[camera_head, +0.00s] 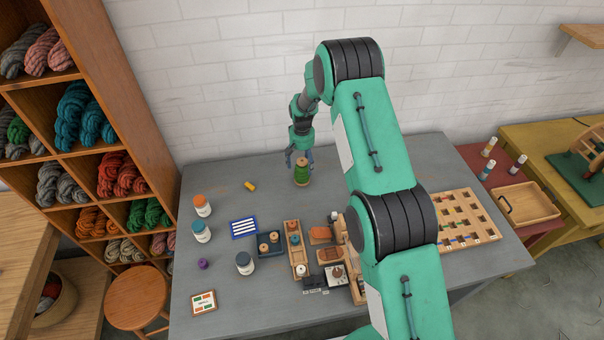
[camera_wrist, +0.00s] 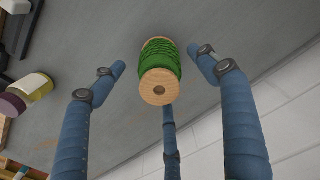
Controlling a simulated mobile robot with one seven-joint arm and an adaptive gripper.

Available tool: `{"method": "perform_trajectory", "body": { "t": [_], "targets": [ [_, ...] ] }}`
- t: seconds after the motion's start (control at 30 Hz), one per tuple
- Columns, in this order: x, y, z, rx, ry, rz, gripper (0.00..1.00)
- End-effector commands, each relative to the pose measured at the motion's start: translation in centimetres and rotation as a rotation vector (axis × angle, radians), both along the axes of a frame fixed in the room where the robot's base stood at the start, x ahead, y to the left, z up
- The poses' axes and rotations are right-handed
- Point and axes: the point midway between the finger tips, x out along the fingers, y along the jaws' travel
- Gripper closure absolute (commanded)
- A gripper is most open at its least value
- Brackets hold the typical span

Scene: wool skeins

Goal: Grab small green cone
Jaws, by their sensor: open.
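The green cone (camera_head: 302,173) looks like a wooden spool wound with green yarn. It stands upright on the grey table toward the back, apart from the other items. In the wrist view the green cone (camera_wrist: 160,65) shows its round wooden end, with a hole in it, toward the camera. My gripper (camera_head: 299,158) is over the cone, pointing down. Its blue fingers are open and spread around the cone in the wrist view, with gaps at the left and right. Whether the third finger, behind the cone, touches it I cannot tell.
A small yellow piece (camera_head: 250,186) lies left of the cone. Lidded jars (camera_head: 202,207), a blue striped card (camera_head: 244,227) and wooden trays (camera_head: 296,262) are nearer the front. A slotted wooden board (camera_head: 467,220) is at the right. A brick wall stands behind the table.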

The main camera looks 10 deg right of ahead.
Motion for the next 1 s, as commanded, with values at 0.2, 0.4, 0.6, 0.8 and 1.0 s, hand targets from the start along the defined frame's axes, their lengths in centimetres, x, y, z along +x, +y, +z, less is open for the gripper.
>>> {"method": "perform_trajectory", "body": {
  "t": [0.2, 0.4, 0.6, 0.8, 1.0],
  "targets": [
    [0.0, 0.0, -0.8, 0.000, 0.000, 0.000, 0.26],
    [0.0, 0.0, -0.8, 0.000, 0.000, 0.000, 0.26],
    [0.0, 0.0, -1.2, 0.000, 0.000, 0.000, 0.26],
    [-0.1, 0.0, -2.7, 0.000, 0.002, 0.000, 0.26],
    [-0.1, 0.0, -4.7, 0.000, 0.002, 0.000, 0.26]
  ]
}}
